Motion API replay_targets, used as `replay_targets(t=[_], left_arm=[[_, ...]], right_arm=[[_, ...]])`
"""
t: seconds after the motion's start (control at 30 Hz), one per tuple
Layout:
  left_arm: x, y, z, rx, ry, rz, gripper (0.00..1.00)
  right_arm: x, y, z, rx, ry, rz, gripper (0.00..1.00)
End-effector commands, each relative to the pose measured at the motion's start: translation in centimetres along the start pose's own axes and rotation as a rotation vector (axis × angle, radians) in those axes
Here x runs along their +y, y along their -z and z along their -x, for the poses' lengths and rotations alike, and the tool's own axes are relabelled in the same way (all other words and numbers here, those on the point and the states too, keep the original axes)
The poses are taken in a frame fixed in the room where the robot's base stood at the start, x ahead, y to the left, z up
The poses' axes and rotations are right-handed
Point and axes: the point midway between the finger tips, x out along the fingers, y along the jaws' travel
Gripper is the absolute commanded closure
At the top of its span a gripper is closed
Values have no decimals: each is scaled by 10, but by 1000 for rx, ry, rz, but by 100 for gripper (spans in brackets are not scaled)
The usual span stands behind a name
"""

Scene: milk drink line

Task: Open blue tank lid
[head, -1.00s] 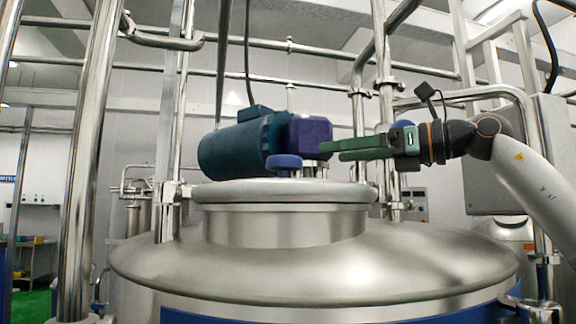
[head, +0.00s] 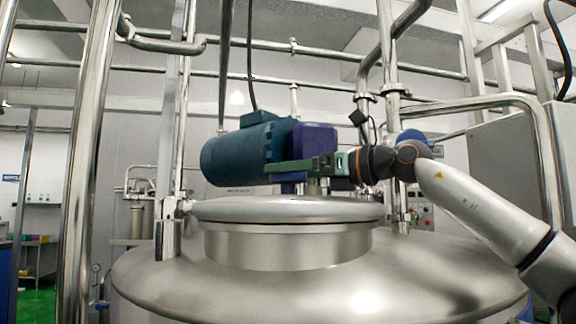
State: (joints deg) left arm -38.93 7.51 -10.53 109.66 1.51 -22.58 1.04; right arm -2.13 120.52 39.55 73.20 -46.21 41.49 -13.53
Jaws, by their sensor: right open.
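The steel tank (head: 320,275) fills the lower middle of the head view. Its round lid (head: 225,208) lies flat and closed on the neck. A blue-green motor (head: 235,155) with a purple housing (head: 318,138) is above the lid. My right gripper (head: 272,170) comes in from the right, fingers pointing left, in front of the motor and just above the lid. It is open. Its green fingers cover most of the blue knob above the lid; a dark blue part (head: 288,188) shows just below them. I cannot tell whether they touch it. My left gripper is out of view.
Steel pipes (head: 90,170) stand upright at the left, and another pipe (head: 390,75) rises behind my right arm. A grey cabinet (head: 500,170) stands at the right. The lid's front and the tank's shoulder are clear.

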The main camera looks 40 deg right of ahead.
Motion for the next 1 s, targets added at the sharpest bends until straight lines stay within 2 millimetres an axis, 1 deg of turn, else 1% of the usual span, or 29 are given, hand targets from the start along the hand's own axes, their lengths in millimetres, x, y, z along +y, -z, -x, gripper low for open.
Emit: replay_targets(t=[0.03,0.17,0.43,0.47,1.0], left_arm=[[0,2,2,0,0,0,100],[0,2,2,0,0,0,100],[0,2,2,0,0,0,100],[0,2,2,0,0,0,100],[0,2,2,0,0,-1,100]], right_arm=[[0,0,-5,2,0,-1,0],[0,0,-10,1,0,-1,0],[0,0,-10,0,1,-1,0],[0,0,-10,0,1,-1,2],[0,0,-10,0,1,-1,63]])
